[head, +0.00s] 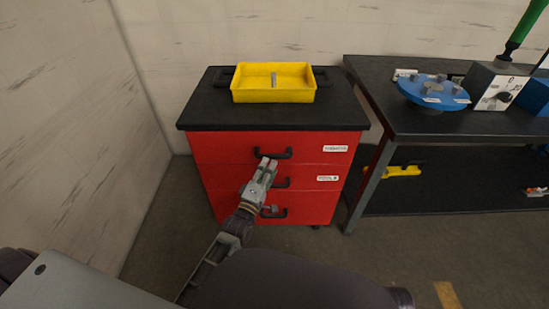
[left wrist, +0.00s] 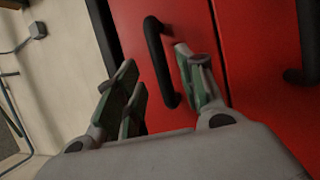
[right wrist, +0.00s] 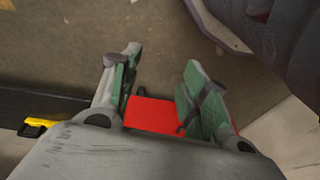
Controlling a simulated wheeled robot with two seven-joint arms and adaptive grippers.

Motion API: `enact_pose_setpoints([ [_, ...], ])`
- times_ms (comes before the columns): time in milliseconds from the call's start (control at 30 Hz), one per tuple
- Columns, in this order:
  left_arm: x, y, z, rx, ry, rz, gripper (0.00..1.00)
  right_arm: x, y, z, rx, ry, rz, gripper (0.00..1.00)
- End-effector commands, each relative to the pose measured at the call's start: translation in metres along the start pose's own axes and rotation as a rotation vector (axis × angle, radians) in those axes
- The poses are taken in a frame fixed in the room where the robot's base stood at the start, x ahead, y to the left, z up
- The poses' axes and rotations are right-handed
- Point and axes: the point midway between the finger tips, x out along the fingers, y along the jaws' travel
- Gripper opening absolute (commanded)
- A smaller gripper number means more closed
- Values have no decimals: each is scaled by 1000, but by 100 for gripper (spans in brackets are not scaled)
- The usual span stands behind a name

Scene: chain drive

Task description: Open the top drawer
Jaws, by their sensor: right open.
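The red cabinet (head: 215,160) has a black top and stacked drawers with black handles. The top drawer (head: 225,147) looks closed. Its handle (head: 272,154) also shows in the left wrist view (left wrist: 158,55). My left gripper (head: 267,168) is at this handle. In the left wrist view the fingers (left wrist: 158,75) are apart, with the handle between or just beyond them; contact cannot be told. My right gripper (right wrist: 162,85) is open and empty, away from the drawers. Part of the red cabinet (right wrist: 152,113) shows beyond its fingers.
A yellow tray (head: 273,95) sits on the cabinet top. To the right stands a dark workbench (head: 380,105) with a blue disc (head: 432,90) on it and a yellow tool (head: 400,171) on its lower shelf. A wall is on the left. Floor in front is clear.

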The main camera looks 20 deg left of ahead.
Motion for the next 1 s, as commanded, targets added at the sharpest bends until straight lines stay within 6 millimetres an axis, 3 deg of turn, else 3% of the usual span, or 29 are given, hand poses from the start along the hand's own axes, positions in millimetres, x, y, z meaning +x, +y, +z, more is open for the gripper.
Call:
enact_pose_setpoints([
  [600,49,0,0,-1,0,1,39,-14,-2,-13,-4,43,-4,45],
  [1000,58,0,0,0,0,0,39,-17,-3,-12,-4,43,-6,45],
])
